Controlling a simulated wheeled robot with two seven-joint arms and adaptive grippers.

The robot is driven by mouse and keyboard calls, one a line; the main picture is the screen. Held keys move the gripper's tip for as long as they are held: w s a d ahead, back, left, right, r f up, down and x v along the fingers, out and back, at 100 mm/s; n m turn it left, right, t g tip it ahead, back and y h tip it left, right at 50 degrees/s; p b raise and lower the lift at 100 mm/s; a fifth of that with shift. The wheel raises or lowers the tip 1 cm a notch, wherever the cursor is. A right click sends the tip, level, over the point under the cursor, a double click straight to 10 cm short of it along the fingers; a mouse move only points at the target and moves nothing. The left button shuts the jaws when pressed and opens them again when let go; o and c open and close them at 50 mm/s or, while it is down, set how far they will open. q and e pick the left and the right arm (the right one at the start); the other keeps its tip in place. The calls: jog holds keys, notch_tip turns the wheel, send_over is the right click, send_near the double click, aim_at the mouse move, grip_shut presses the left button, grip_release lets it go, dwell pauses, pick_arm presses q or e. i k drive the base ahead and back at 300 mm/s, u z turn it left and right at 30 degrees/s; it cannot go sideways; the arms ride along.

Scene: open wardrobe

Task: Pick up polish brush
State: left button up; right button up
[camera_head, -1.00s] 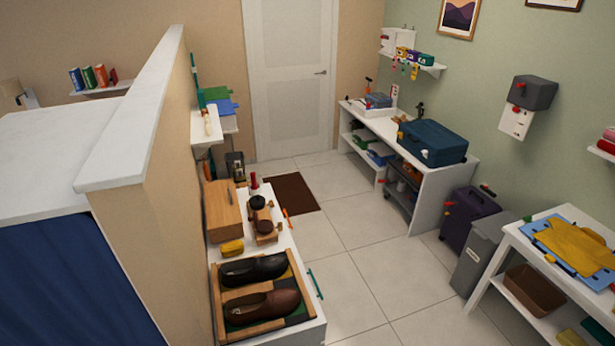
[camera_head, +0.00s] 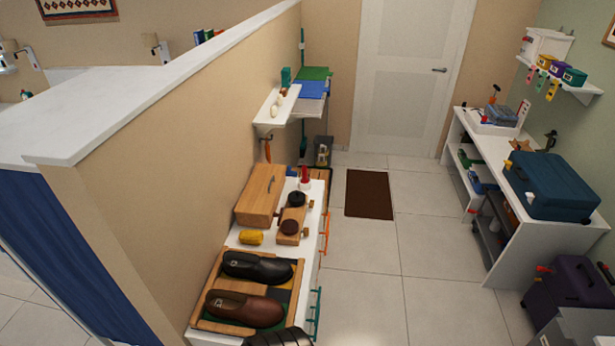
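The white cabinet (camera_head: 314,247) stands along the partition wall. On it, a light wooden piece (camera_head: 286,239) lies with a dark round item (camera_head: 297,199) at its far end and a brown round item (camera_head: 290,226) nearer. Small brown wooden parts stick out to their right. The polish brush may be among these items, but they are too small to tell. A dark ribbed shape shows at the bottom edge, and I cannot tell whether it is part of me. Neither gripper can be made out.
A wooden box (camera_head: 262,194) and a yellow block (camera_head: 251,237) lie beside the wooden piece. A black shoe (camera_head: 257,267) and a brown shoe (camera_head: 243,308) sit in a wooden tray (camera_head: 217,268) nearer. The tiled floor (camera_head: 365,270) right of the cabinet is clear.

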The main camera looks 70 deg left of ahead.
aim_at(305, 179)
jog(key=u, duration=0.5)
jog(key=i, duration=0.85)
jog(key=u, duration=0.8)
